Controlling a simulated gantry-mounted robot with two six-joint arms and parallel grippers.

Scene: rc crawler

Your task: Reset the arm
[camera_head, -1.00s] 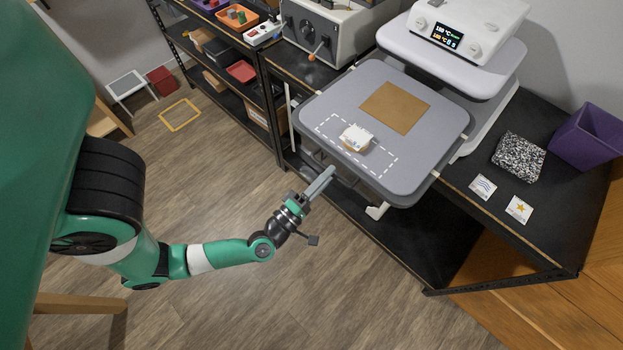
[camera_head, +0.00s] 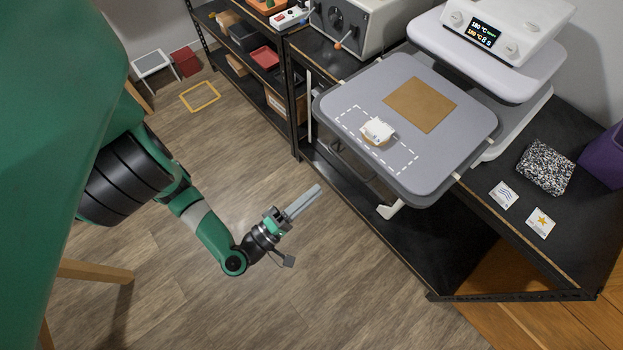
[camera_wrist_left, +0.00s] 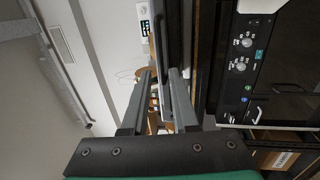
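My left gripper (camera_head: 318,188) is in the middle of the head view, in front of the black workbench and over the wood floor. It is clear of the heat press. In the left wrist view, its two grey fingers (camera_wrist_left: 160,72) stand apart with nothing held between them. My left arm is bent at the elbow, which sits low left of the gripper. My right arm and gripper are not in view.
The heat press's grey lower plate (camera_head: 465,125) holds a brown square (camera_head: 420,104) and a small white bundle (camera_head: 377,130). A speckled block (camera_head: 546,167), two cards and a purple bin (camera_head: 604,158) are at right. Shelves (camera_head: 240,75) stand behind. Floor around the gripper is free.

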